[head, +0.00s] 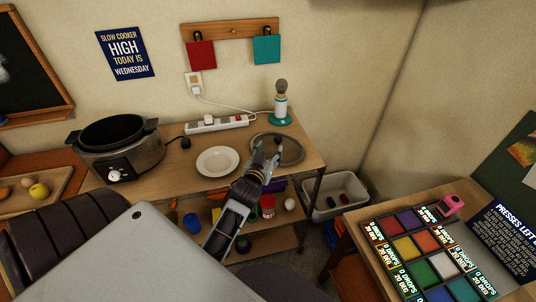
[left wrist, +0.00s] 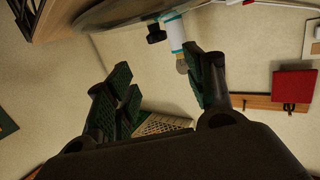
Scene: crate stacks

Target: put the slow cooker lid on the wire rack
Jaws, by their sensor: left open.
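The slow cooker (head: 150,158) stands at the left of the counter, its dark pot uncovered. A round grey disc with a dark rim (head: 297,150), which looks like the slow cooker lid, lies flat at the counter's right end. In the left wrist view the disc's edge (left wrist: 112,13) and a black knob (left wrist: 155,34) show at the top. My left gripper (head: 266,155) is open and empty over the disc's near left part; its spread fingers also show in the wrist view (left wrist: 165,85). I cannot make out a wire rack; whether one is under the disc is hidden. My right gripper is out of view.
A white plate (head: 217,161) lies left of the disc. Several items fill the shelf below. A white bin (head: 350,190) is on the floor. A table with colour blocks (head: 360,222) is at right.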

